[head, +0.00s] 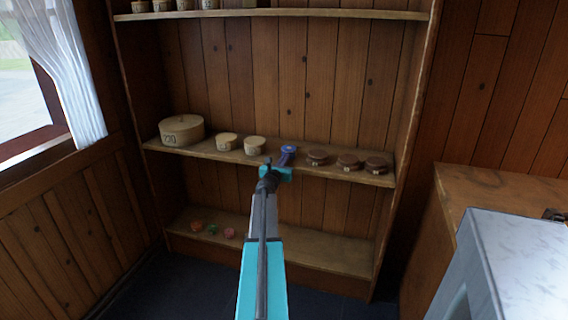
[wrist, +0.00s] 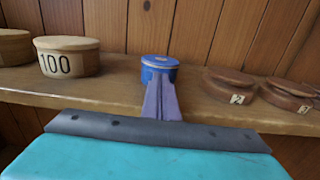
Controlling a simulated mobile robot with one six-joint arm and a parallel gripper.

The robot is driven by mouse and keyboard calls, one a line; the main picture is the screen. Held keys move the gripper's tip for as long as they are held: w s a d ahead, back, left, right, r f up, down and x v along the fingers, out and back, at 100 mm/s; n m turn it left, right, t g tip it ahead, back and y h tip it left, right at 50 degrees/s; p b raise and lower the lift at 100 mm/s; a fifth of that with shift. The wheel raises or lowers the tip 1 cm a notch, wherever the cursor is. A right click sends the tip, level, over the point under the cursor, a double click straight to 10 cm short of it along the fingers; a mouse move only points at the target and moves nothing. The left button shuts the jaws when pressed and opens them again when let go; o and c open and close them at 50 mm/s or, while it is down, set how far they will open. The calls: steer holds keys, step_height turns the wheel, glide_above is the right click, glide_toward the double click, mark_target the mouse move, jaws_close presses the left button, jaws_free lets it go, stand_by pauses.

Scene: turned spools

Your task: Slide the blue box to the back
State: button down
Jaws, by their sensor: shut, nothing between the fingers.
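The blue box (head: 289,149) is a small round lidded box on the middle shelf board, between the pale boxes and the brown ones. In the wrist view the blue box (wrist: 160,62) stands upright straight ahead, with bare board around it. My gripper (head: 286,157) reaches over the shelf's front edge. Its purple fingers are shut together and empty. In the wrist view my gripper (wrist: 160,80) has its fingertips right at the front of the box and hides its lower front. I cannot tell whether they touch it.
On the same shelf board (head: 215,151), pale boxes (head: 254,145) stand to the left, one marked 100 (wrist: 67,58). Several brown boxes (head: 317,157) stand to the right. The plank back wall (head: 290,80) is behind. A lower board (head: 300,250) holds small coloured pieces.

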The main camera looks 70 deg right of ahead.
steer(key=shift+w+d+b, duration=0.15)
steer(key=shift+d+b, duration=0.25)
steer(key=shift+d, duration=1.85)
steer(key=shift+a, duration=0.1)
steer(key=shift+a+b, duration=0.3)
steer(key=shift+a, duration=1.8)
steer(key=a, duration=0.9)
steer(key=shift+s+a+b, duration=0.3)
steer(key=shift+s, duration=0.15)
